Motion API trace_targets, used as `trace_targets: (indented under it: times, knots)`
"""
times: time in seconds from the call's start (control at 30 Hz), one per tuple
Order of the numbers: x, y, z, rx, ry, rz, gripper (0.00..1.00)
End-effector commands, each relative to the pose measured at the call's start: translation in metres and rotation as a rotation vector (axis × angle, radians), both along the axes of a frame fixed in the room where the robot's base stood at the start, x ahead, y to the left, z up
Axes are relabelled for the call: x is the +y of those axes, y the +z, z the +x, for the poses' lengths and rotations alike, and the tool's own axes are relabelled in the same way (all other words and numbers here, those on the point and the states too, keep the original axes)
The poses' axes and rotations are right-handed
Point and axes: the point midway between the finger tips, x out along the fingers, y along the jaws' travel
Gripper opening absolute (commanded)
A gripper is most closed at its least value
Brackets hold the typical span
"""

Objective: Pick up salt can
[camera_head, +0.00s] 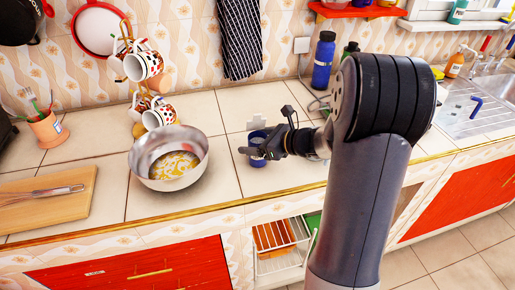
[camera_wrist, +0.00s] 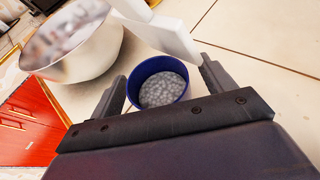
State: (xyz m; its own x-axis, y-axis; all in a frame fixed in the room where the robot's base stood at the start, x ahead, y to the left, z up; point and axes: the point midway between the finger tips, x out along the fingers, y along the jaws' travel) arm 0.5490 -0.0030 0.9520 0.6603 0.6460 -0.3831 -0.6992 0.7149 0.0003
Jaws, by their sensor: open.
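The salt can is a round blue open-topped can (camera_head: 257,161) on the tiled counter, right of the steel bowl. In the wrist view the can (camera_wrist: 133,92) shows a blue rim and pale grey grainy contents. My gripper (camera_head: 266,136) is open at the can, partly covering it in the head view. In the wrist view my gripper (camera_wrist: 163,72) has one finger on each side of the can. A gap shows on the right side; I cannot tell whether the left finger touches it. The lower part of the can is hidden.
A steel bowl (camera_head: 144,163) with yellow contents stands close left of the can. A white flat-sided object (camera_wrist: 160,28) stands just beyond the can. A cup rack (camera_head: 143,65) and a blue bottle (camera_head: 323,62) stand further back. The counter's front edge (camera_head: 220,203) is near.

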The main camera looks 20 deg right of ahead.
Motion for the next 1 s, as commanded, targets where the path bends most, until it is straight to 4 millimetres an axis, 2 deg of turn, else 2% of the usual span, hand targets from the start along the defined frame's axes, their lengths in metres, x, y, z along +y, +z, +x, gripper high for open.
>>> trace_targets:
  times: [0.1, 0.37, 1.0]
  knots:
    - [0.0077, -0.0045, 0.0067, 0.001, 0.001, 0.001, 0.77]
    - [0.0085, -0.0051, 0.0081, 0.000, 0.000, 0.000, 0.77]
    - [0.0082, -0.0050, 0.0078, 0.000, 0.000, 0.000, 0.24]
